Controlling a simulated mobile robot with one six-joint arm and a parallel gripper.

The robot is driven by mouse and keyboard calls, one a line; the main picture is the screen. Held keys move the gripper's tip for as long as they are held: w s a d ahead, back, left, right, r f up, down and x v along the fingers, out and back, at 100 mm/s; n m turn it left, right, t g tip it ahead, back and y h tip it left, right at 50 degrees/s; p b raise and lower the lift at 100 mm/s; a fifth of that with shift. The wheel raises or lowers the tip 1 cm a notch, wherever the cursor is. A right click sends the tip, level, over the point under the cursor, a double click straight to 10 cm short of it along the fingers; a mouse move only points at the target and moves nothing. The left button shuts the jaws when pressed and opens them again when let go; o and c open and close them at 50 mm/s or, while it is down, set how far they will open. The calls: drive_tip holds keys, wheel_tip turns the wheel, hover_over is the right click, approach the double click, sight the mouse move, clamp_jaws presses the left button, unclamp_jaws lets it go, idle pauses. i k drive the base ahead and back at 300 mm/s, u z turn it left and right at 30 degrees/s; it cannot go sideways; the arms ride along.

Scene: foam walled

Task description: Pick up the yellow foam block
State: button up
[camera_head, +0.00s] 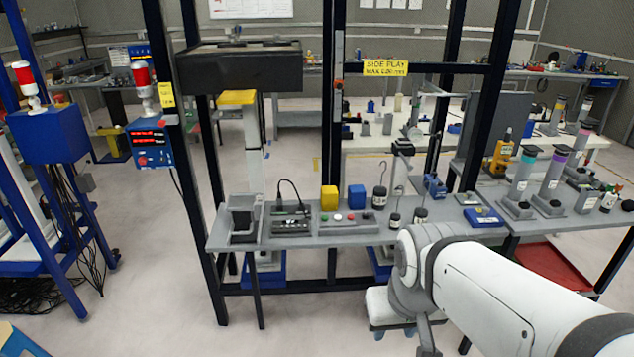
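A yellow block (329,198), which looks like the foam block, stands upright on the grey workbench (345,236). A similar blue block stands close to its right. The yellow block's front and top show and nothing covers it. My white arm comes in from the lower right and bends down in front of the bench, to the right of and nearer than the block.
A blue block (356,196) is beside the yellow one. A button box (350,223) lies in front of them, a black device (290,223) with a cable to the left. Hooked weights (380,194) stand to the right. Dark frame posts (205,160) rise around the bench.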

sight(329, 194)
drive_tip(key=u, duration=0.05)
drive_tip(key=i, duration=1.6)
drive_tip(key=z, duration=0.05)
